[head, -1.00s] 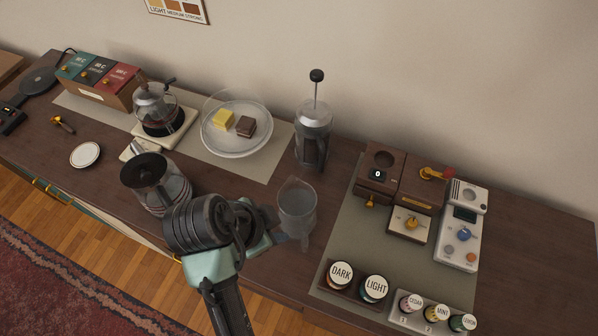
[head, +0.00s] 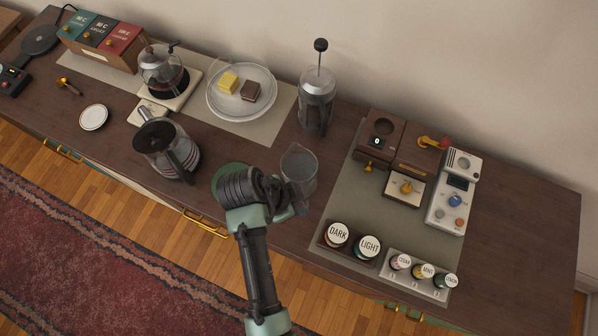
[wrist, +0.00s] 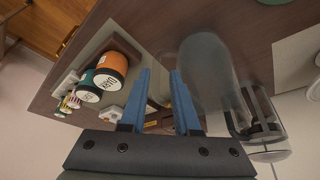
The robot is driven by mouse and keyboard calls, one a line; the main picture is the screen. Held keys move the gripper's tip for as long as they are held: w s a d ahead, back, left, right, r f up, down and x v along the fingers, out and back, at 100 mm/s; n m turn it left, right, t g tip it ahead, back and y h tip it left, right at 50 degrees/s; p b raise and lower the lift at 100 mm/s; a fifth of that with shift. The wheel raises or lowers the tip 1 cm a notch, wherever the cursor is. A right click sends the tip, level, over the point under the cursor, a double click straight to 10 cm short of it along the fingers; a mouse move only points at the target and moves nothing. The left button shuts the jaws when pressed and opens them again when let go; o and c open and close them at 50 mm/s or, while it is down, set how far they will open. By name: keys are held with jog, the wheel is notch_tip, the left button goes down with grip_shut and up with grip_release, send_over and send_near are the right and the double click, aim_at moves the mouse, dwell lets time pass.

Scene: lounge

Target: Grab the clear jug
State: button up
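In the wrist view the jug (wrist: 208,72) is large and close, just right of the right finger. My gripper (wrist: 160,75) shows two blue fingers apart, with a gap between them and no held object visible. In the head view my gripper (head: 292,207) is low beside the jug, partly hidden by my wrist. I cannot tell whether a finger touches the jug or whether its handle lies in the gap.
A coffee pot (head: 167,150) stands left of my arm and a French press (head: 317,100) behind the jug. The DARK jar (head: 336,236) and LIGHT jar (head: 368,248) sit at front right. A glass plate (head: 241,92) with two cubes is at the back.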

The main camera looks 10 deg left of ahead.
aim_at(306, 207)
jog(key=shift+p+x, duration=0.4)
jog(key=shift+x, duration=1.65)
jog(key=shift+s+d, duration=0.1)
jog(key=shift+d, duration=0.05)
grip_shut()
jog(key=shift+r, duration=0.15)
